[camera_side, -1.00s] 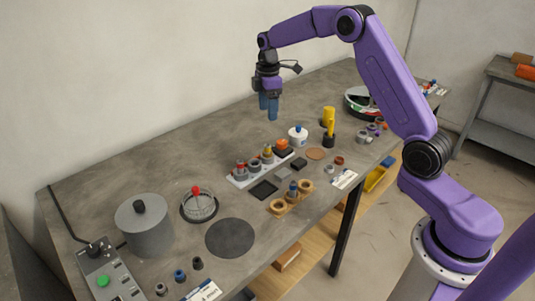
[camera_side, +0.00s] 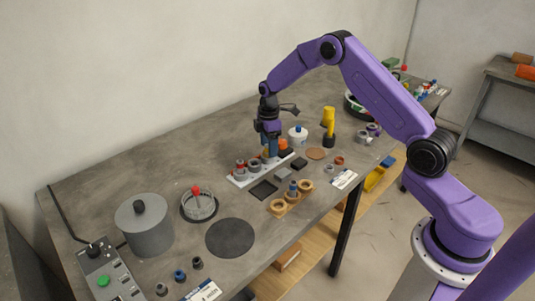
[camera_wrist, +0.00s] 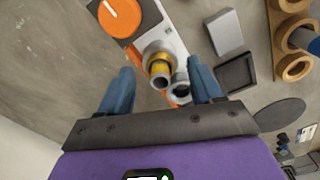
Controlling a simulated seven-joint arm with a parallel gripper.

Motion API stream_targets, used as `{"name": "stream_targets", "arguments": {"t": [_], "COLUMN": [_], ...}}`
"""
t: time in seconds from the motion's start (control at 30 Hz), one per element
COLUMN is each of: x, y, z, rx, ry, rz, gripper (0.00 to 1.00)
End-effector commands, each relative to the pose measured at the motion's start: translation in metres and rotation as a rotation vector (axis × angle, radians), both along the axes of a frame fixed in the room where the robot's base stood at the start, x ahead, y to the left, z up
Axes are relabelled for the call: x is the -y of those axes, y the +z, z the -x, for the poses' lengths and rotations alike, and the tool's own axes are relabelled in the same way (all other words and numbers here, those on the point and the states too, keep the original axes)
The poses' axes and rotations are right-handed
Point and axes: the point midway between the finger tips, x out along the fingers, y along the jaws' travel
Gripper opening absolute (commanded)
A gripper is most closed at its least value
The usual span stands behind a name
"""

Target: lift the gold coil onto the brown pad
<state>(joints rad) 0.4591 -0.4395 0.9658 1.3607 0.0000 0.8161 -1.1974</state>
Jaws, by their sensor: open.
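The gold coil (camera_wrist: 160,66) sits around a grey upright on the white strip (camera_wrist: 173,40), between an orange dial and a grey coil (camera_wrist: 180,88). My gripper (camera_wrist: 161,70) is open, with one blue finger on each side of the gold coil; I cannot tell whether they touch it. In the side view my gripper (camera_side: 271,153) is low over the white strip (camera_side: 237,181), and its fingers mostly hide the gold coil. The round brown pad (camera_side: 316,153) lies flat and bare on the table, right of the strip.
Close by are the orange dial (camera_wrist: 120,16), a white jar (camera_side: 298,136), a yellow-topped object (camera_side: 328,119) and a wooden ring holder (camera_side: 293,199).

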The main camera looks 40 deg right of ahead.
Motion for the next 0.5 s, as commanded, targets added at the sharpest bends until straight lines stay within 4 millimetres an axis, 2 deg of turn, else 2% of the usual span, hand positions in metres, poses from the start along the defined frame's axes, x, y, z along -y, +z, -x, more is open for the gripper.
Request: {"name": "stream_targets", "arguments": {"t": [0.13,0.37,0.4,0.47,0.5], "x": [0.0000,-0.0001,-0.0001,-0.0001,-0.0001], "y": [-0.0131,-0.0145,-0.0145,-0.0144,-0.0144], "z": [0.0000,-0.0003,-0.0003,-0.0003,-0.0003], "rx": [0.000,0.001,0.001,0.001,0.001], "ry": [0.000,0.000,0.000,0.000,0.000], "rz": [0.000,-0.001,-0.001,0.000,0.000], "gripper": [0.65,0.65,0.62,0.42,0.29]}}
